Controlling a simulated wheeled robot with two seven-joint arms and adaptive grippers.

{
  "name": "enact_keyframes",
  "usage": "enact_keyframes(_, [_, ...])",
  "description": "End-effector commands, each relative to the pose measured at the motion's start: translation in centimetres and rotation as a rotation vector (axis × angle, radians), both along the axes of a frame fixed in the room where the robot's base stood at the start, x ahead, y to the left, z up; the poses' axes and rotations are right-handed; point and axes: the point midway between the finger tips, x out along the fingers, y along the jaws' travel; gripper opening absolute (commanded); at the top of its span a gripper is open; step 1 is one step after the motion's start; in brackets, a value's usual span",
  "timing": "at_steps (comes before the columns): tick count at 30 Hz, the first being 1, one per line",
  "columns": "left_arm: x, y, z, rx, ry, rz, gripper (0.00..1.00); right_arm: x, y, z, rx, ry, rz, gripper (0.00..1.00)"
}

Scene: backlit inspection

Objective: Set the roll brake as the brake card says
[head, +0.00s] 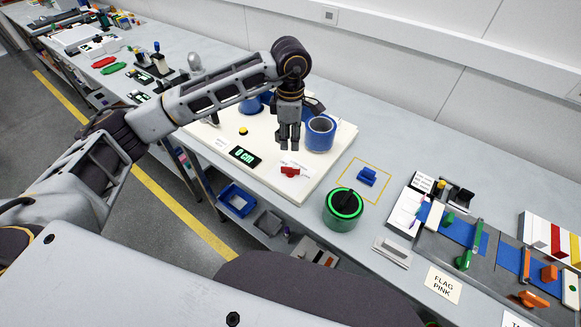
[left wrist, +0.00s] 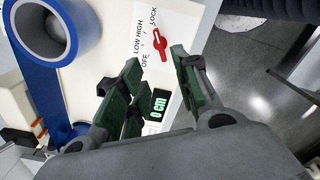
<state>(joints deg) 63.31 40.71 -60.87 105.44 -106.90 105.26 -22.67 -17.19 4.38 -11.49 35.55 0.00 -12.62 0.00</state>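The brake knob (head: 290,171) is red and sits on a white label on the cream board (head: 325,172). In the left wrist view the knob (left wrist: 158,44) is between the fingers' line and the words LOW, HIGH, OFF and LOCK; I cannot tell for sure which word it points at. A blue tape roll (head: 320,134) stands on the board. The black display (head: 245,156) reads 0 cm. My left gripper (head: 289,146) points down above the board, beyond the knob; its fingers are apart and empty in the left wrist view (left wrist: 155,85). My right gripper is out of view.
A green round device (head: 343,209) and a blue block (head: 367,176) stand right of the board. A card reading FLAG PINK (head: 443,284) lies near the front edge. A small text card (head: 424,182) is too small to read. A fixture with blue strip (head: 459,231) stands at right.

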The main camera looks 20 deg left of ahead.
Motion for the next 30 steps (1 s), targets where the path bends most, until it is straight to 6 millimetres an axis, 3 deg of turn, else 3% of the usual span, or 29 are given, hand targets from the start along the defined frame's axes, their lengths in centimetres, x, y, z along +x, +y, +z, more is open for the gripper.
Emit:
enact_keyframes(8, [0.0, 0.0, -2.1, 0.0, 0.003, 0.001, 0.31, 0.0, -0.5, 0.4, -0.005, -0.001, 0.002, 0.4])
enact_keyframes(30, [0.0, 0.0, -11.6, 0.001, 0.002, 0.001, 0.31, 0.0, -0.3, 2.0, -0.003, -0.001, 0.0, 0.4])
